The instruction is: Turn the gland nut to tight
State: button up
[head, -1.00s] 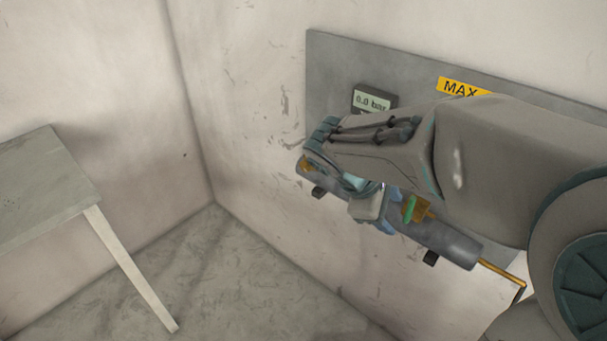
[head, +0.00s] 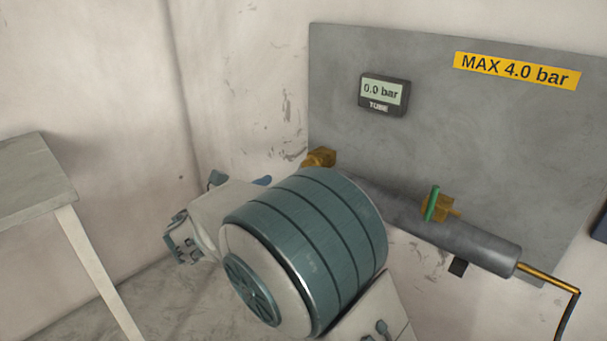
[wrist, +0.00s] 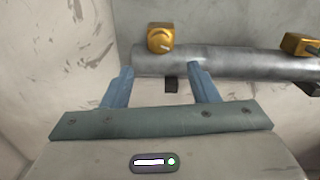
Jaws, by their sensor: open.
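A grey tube (head: 400,213) runs along the wall panel. At its left end sits a brass fitting (head: 319,158), which looks like the gland nut. In the wrist view this brass nut (wrist: 160,38) stands at the tube's upper left, with a pale mark on its face. My gripper (wrist: 160,68) is open and empty. In that picture its two blue fingers lie below the nut, one to each side of it, with their tips near the tube's lower edge. In the head view my arm covers part of the tube, and the fingers are largely hidden.
A brass valve with a green handle (head: 432,204) sits farther right on the tube. A gauge (head: 384,94) reads 0.0 bar, beside a yellow MAX 4.0 bar label (head: 516,71). A thin brass pipe (head: 545,278) leaves the tube's right end. A table (head: 32,180) stands at left.

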jog(key=b+x, duration=0.2)
jog(key=x, duration=0.8)
jog(key=shift+w+d, duration=0.15)
jog(key=shift+w, duration=0.1)
jog(key=c, duration=0.8)
